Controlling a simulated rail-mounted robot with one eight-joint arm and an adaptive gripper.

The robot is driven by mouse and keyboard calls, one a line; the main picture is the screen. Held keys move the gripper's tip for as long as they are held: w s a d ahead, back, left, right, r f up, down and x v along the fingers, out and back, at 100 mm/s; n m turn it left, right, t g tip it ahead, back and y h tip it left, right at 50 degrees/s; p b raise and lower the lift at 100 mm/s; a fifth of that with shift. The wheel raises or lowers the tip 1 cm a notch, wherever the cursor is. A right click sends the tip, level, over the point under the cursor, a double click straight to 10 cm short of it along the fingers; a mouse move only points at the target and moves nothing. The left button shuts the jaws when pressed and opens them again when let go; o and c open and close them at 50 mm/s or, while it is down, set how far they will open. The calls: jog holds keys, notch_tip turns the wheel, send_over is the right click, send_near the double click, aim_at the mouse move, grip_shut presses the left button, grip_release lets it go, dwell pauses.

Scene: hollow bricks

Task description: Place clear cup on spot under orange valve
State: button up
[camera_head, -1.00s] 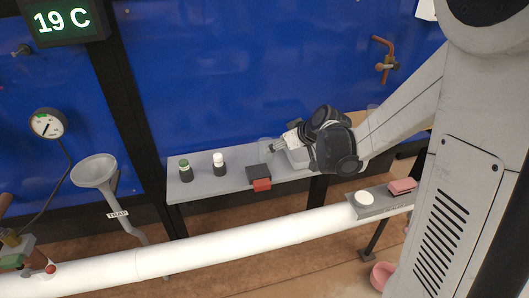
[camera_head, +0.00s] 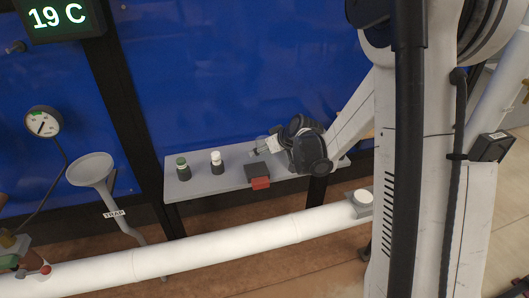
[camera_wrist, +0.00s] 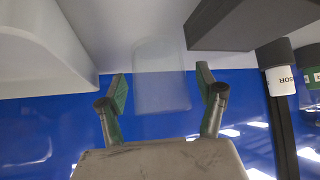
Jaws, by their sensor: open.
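The clear cup (camera_wrist: 163,75) stands between the two fingers of my gripper (camera_wrist: 161,88) in the wrist view. The fingers are apart, with a visible gap on each side of the cup. In the head view my gripper (camera_head: 260,150) is low over the grey shelf, and the cup there is very faint. The orange valve and the place under it are hidden behind my own body in the head view now.
The grey shelf (camera_head: 205,187) also holds a green-capped bottle (camera_head: 182,169), a white-capped bottle (camera_head: 217,163) and a dark block with a red front (camera_head: 260,183). A white pipe (camera_head: 215,250) runs in front. A funnel (camera_head: 92,170) stands at left.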

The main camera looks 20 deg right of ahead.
jog(key=c, duration=1.4)
jog(key=shift+r, duration=0.15)
